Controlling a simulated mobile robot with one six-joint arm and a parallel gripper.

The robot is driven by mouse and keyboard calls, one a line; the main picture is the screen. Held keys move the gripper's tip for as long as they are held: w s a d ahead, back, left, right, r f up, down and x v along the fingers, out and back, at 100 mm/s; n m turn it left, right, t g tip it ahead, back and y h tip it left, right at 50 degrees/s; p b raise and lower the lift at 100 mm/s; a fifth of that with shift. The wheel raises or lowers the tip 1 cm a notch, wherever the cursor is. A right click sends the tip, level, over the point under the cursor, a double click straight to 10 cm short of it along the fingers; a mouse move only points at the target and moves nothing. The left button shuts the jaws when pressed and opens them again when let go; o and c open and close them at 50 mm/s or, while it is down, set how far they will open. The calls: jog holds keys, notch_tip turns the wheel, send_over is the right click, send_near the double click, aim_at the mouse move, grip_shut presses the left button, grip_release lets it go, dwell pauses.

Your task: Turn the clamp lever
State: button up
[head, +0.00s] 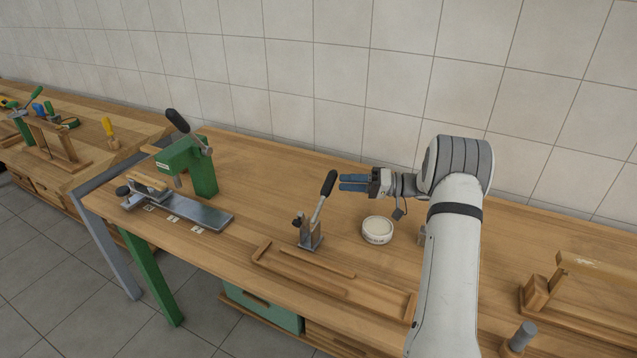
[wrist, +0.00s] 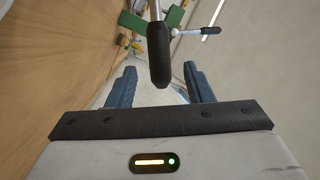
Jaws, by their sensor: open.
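The clamp lever (head: 324,193) is a metal rod with a black grip, standing upright and leaning a little right from a small metal clamp (head: 310,236) on the bench. My gripper (head: 345,183) is just right of the black grip in the head view, its blue fingers pointing left towards it. In the wrist view, the lever's black grip (wrist: 159,55) hangs ahead, roughly between the two blue fingers (wrist: 156,83). The fingers are open, with nothing between them that I can see gripped. Whether a finger touches the grip cannot be told.
A white round tub (head: 377,230) stands right of the clamp. A wooden tray (head: 335,288) lies in front. A green press (head: 190,165) with its own black-handled lever (head: 178,121) stands at the left. A wooden frame (head: 590,290) is at the far right. The tiled wall is behind.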

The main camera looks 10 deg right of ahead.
aim_at(323, 196)
jog(key=p+x, duration=0.1)
jog(key=x, duration=0.6)
jog(key=shift+a, duration=0.25)
jog(key=shift+w+f, duration=0.1)
grip_shut()
